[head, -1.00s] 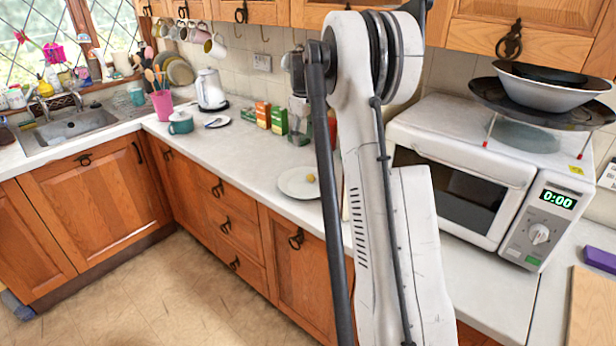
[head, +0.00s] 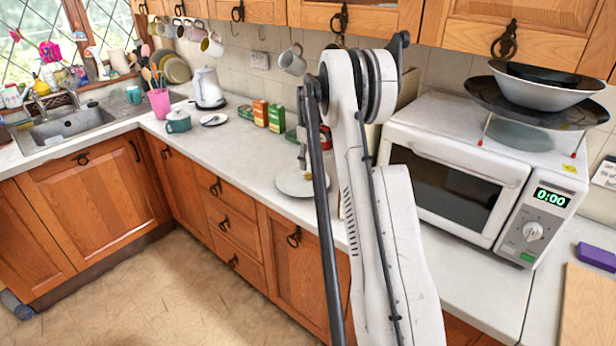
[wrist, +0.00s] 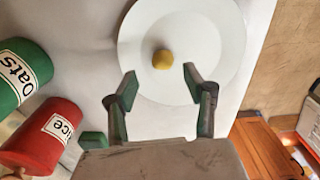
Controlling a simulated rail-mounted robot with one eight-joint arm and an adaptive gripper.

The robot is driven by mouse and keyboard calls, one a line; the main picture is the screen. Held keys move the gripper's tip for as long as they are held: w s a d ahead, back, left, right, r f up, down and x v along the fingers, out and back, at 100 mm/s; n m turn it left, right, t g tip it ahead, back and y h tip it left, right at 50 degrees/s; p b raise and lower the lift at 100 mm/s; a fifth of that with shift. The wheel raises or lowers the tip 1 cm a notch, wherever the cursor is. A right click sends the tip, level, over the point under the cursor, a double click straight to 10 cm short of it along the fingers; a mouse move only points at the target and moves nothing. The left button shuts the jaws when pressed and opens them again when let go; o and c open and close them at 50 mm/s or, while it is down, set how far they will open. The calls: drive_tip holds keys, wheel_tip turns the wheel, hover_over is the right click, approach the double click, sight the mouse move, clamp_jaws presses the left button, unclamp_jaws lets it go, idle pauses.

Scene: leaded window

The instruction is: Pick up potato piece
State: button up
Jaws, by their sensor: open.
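The potato piece (wrist: 163,59) is a small yellow lump on a white plate (wrist: 218,35), a little below the plate's middle in the wrist view. My gripper (wrist: 159,86) is open and empty. Its two green-grey fingertips reach over the plate's near part, one on each side of the potato piece's line and a little short of it.
In the wrist view a green Oats tin (wrist: 20,70) and a red tin (wrist: 42,130) stand left of the plate. Small boxes (head: 268,114) stand behind the plate. A microwave (head: 475,180) stands on the right. The counter left of the plate (head: 215,148) is clear.

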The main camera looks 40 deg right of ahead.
sight(308, 173)
drive_tip(key=shift+a+f+p, duration=0.2)
drive_tip(key=shift+f+p, duration=0.35)
drive_tip(key=shift+f, duration=2)
drive_tip(key=c, duration=1)
